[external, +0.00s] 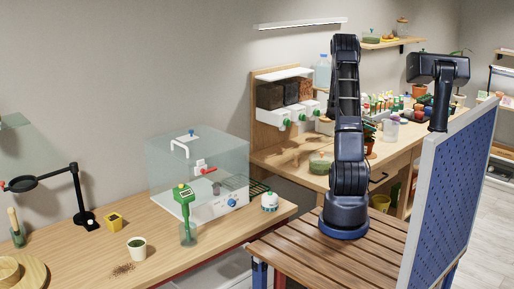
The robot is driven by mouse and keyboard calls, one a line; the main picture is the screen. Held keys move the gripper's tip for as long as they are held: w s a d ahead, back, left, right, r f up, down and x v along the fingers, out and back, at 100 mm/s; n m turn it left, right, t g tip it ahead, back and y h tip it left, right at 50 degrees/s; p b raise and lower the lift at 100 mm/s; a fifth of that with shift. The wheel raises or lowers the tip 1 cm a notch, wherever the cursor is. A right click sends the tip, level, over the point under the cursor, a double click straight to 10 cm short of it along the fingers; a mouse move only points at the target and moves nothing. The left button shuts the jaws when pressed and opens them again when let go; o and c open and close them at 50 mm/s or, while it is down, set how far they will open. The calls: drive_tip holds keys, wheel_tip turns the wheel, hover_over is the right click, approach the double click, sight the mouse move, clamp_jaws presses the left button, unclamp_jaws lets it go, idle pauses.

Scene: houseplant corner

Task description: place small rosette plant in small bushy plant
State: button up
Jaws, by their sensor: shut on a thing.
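My arm rises from its base on the slatted wooden bench, and its dark far part hangs down behind the blue pegboard panel. My gripper's fingertips and anything in them are hidden there. I cannot make out the small rosette plant or the small bushy plant for certain. A terracotta pot with some green (369,145) shows partly behind my arm on the back bench. Another small potted plant (419,91) stands farther back on the right. Both are too small to identify.
The blue pegboard panel (455,200) stands upright at the right. A clear box (198,165), a green-handled tool (185,205) and a white cup (137,249) are on the left table. Several bottles and jars crowd the back bench. The slatted bench (300,262) is clear in front.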

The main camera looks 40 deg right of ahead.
sight(369, 132)
drive_tip(key=shift+f, duration=1.6)
drive_tip(key=shift+f, duration=0.1)
drive_tip(key=o, duration=1)
drive_tip(key=shift+v, duration=3.85)
